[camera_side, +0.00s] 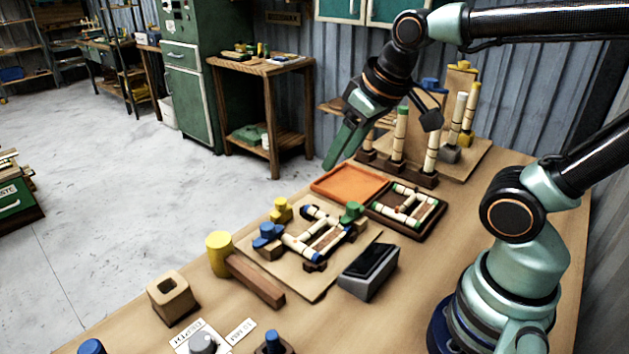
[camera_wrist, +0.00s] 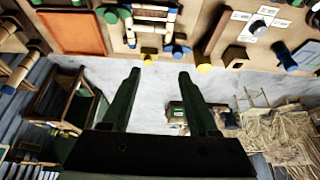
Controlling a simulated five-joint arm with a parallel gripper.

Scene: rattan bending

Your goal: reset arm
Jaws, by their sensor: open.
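My gripper (camera_side: 346,143) is open and empty. In the side view it hangs in the air over the back of the table, above and behind the orange tray (camera_side: 349,184), with its green fingers pointing down and left. My arm reaches in from the upper right. The rattan frame (camera_side: 318,240) of pale sticks lies on a board in the middle of the table, with blue, yellow and green blocks around it. It also shows in the wrist view (camera_wrist: 150,22).
A rack of upright rattan sticks (camera_side: 398,165) stands close to the right of my gripper. A dark tray (camera_side: 408,212) holds more sticks. A grey box (camera_side: 368,270), a yellow-headed mallet (camera_side: 245,273) and a wooden block with a hole (camera_side: 172,298) stand nearer the front.

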